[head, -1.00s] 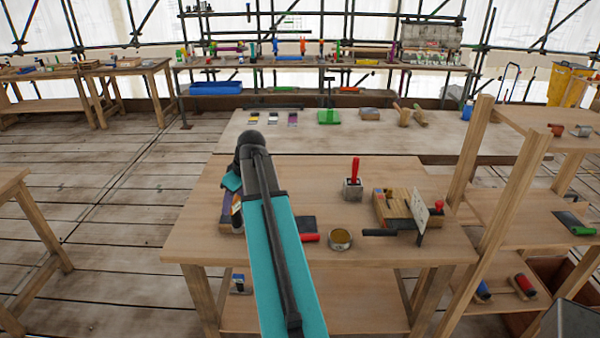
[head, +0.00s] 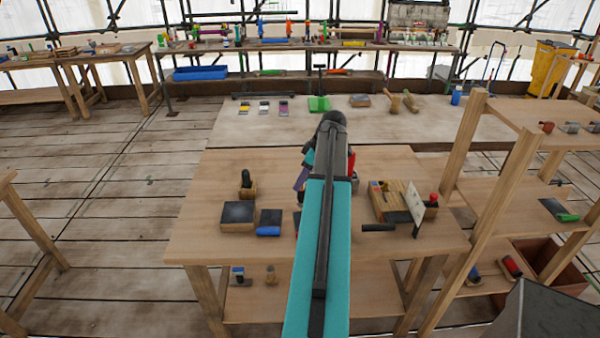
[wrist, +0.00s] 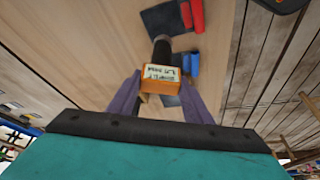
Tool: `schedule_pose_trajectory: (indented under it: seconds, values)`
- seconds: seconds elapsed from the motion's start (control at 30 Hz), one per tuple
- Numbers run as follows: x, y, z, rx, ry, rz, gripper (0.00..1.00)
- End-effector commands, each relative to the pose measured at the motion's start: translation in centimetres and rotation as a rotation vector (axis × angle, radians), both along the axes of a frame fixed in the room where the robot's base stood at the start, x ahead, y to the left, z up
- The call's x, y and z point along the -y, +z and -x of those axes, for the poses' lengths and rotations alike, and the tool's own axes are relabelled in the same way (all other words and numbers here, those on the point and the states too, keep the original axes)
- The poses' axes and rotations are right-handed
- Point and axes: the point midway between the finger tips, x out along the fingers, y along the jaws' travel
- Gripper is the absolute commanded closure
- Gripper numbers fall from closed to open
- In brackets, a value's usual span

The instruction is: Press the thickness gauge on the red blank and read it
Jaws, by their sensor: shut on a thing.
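My gripper (wrist: 160,80), with purple fingers, is shut on an orange gauge (wrist: 160,72) in the wrist view. The gauge has a pale panel with dark markings and a black cylindrical end. The red blank, a dark plate (wrist: 162,20) with a red grip, lies on the table beyond the black end. A gap between gauge and blank cannot be judged. The blue blank, a dark plate with a blue grip (wrist: 191,63), lies beside it. It also shows in the head view (head: 269,217). There my arm hides most of the red blank and the gauge.
On the table (head: 210,240) are a dark block (head: 237,214) and a small wooden stand (head: 247,191) at left. A wooden box (head: 392,205) and an upright white card (head: 416,202) stand at right. Wooden shelving (head: 510,180) rises right of the table. The table's front left is clear.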

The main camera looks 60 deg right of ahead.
Motion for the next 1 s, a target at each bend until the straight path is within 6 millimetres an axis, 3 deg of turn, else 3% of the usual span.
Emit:
schedule_pose_trajectory:
  seconds: [0.17,0.57,1.0]
  values:
    - [0.7,0.1,1.0,0.0,0.004,-0.001,0.86]
    - [0.5,-0.1,0.7,0.0,0.008,0.0,0.86]
    - [0.4,-3.0,0.7,0.0,0.009,-0.001,0.86]
